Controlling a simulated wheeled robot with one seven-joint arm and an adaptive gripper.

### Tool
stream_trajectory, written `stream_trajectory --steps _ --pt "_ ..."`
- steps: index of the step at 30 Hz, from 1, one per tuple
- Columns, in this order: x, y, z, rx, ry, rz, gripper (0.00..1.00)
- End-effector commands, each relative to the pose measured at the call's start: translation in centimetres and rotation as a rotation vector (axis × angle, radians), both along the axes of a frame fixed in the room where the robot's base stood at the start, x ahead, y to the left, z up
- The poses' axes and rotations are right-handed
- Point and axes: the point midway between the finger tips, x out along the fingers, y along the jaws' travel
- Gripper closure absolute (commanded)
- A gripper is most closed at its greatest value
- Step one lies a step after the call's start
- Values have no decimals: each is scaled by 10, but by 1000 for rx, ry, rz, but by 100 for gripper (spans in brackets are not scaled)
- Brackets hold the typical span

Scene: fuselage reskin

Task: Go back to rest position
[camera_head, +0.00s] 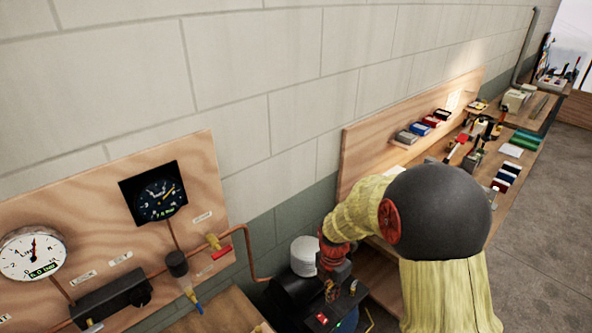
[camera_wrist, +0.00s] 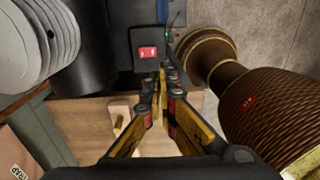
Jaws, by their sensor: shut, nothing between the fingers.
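My gripper (camera_wrist: 163,82) is shut and empty in the wrist view. Its yellow and black fingers come together just below a dark box with a red switch (camera_wrist: 148,53). In the head view my arm, in a pale yellow sleeve, reaches down and left, and my gripper (camera_head: 332,290) is small and partly lost against the dark machine (camera_head: 290,297) below it. I cannot tell from the views whether the fingertips touch the machine.
A white ribbed canister (camera_head: 303,256) stands by the machine, close to my gripper. A wooden gauge panel (camera_head: 110,225) with dials, a red-handled valve (camera_head: 221,252) and copper pipe is at left. A long workbench (camera_head: 525,143) with tools runs along the wall. Grey floor (camera_head: 548,220) at right is clear.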

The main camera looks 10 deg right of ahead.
Motion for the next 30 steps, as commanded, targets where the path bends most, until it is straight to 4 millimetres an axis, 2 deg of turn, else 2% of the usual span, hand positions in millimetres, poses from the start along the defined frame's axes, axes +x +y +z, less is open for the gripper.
stream_trajectory --steps 4,7,13,17,24,30 --pt "-1 0 0 -4 0 -86 100" --pt "-4 0 0 -13 7 -247 100" --pt "-39 -2 -3 -64 64 -704 100" --pt "-61 -3 16 -90 58 -1009 100" --pt "-104 -8 61 -76 -15 -1573 100" --pt "-140 -12 92 4 -82 -1913 100"
